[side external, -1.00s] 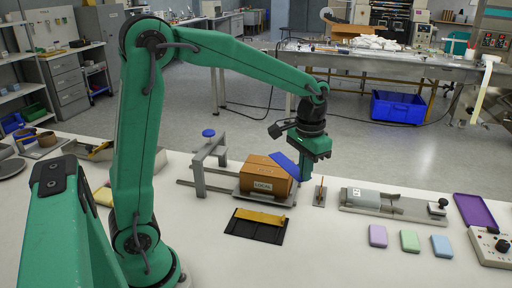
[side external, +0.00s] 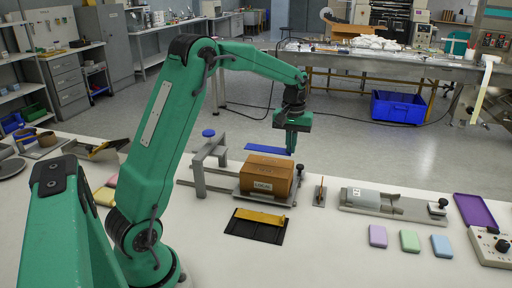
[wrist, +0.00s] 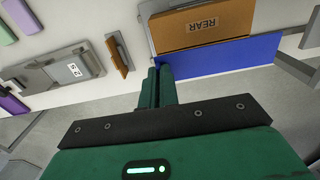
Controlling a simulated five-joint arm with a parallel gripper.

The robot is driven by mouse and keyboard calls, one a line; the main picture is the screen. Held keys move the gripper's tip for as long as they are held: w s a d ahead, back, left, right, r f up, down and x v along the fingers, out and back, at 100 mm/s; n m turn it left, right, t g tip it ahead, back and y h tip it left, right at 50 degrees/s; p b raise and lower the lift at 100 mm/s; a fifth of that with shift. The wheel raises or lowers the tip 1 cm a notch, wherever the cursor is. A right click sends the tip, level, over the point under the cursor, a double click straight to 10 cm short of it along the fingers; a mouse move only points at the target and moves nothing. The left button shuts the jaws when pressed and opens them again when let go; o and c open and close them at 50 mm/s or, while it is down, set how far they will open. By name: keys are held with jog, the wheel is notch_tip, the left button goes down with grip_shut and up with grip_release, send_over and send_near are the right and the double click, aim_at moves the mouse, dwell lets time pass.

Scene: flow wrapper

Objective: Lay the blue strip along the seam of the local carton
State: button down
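The local carton (side external: 266,172), a brown box with a LOCAL label on its near face, sits upright on a grey plate. In the wrist view the carton (wrist: 203,22) shows its REAR face. My gripper (side external: 291,151) is beyond the carton, near its far right corner. Its fingers (wrist: 159,72) are close together at one end of the blue strip (wrist: 222,57) and grip it. The strip runs alongside the REAR face; I cannot tell whether it touches. In the side view the blue strip (side external: 266,149) extends left from the fingers, beyond the carton top. The carton's seam is not clearly visible.
A grey frame with a blue knob (side external: 208,133) stands left of the carton. A black tray with a yellow bar (side external: 258,226) lies in front. Coloured blocks (side external: 410,241) lie nearer.

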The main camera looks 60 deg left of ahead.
aim_at(290, 155)
jog(key=shift+a+f, duration=0.15)
jog(key=shift+f, duration=0.1)
jog(key=shift+f, duration=1.8)
jog(key=shift+f, duration=0.8)
dwell(1.2)
jog(key=c, duration=1.6)
grip_release()
jog(key=o, duration=0.5)
jog(key=shift+r, duration=0.2)
jog(key=shift+r, duration=3.85)
